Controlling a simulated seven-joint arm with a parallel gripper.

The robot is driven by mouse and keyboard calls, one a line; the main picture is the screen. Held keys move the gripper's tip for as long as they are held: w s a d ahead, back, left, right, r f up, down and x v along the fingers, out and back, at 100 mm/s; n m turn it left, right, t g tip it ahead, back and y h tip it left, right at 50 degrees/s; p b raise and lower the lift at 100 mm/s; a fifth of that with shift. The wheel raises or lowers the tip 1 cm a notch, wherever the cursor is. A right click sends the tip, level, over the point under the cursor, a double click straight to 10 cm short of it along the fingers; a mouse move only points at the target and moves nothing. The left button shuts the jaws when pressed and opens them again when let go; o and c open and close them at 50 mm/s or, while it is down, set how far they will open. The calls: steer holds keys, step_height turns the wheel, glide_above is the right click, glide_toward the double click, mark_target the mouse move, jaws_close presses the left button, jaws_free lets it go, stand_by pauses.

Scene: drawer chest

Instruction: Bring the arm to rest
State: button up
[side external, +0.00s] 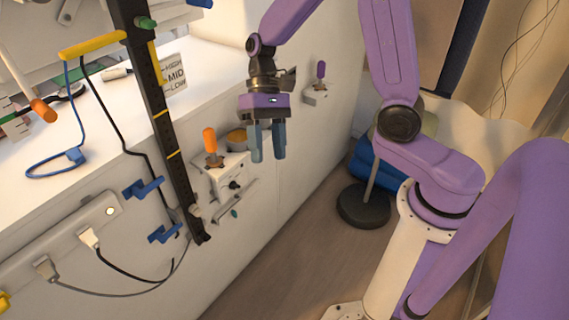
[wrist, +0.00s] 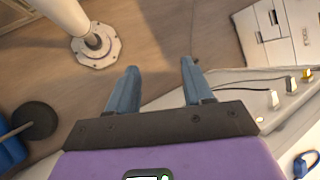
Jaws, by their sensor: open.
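My gripper (side external: 267,143) hangs fingers-down in the side external view, in front of the white counter's side wall. It is to the right of a control box with an orange-topped lever (side external: 210,141). Its two blue fingers stand apart with nothing between them. In the wrist view, my gripper (wrist: 158,85) shows both fingers spread over bare floor.
A black upright rail (side external: 158,110) stands at the counter's front. A power strip (side external: 65,240) with plugged cables runs along the wall at lower left. A round black stand base (side external: 364,206) sits on the floor. Open floor (side external: 270,265) lies below.

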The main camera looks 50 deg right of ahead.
steer(key=s+d+r+n+t+h, duration=0.1)
steer(key=s+d+n+t+h, duration=0.1)
steer(key=s+n, duration=0.5)
steer(key=s+d+r+n+t+h, duration=0.2)
steer(key=s+d+n+t, duration=0.1)
steer(key=s+n, duration=0.4)
steer(key=s+d, duration=0.1)
steer(key=s, duration=0.2)
steer(key=shift+d+n+h, duration=0.3)
steer(key=shift+h, duration=0.1)
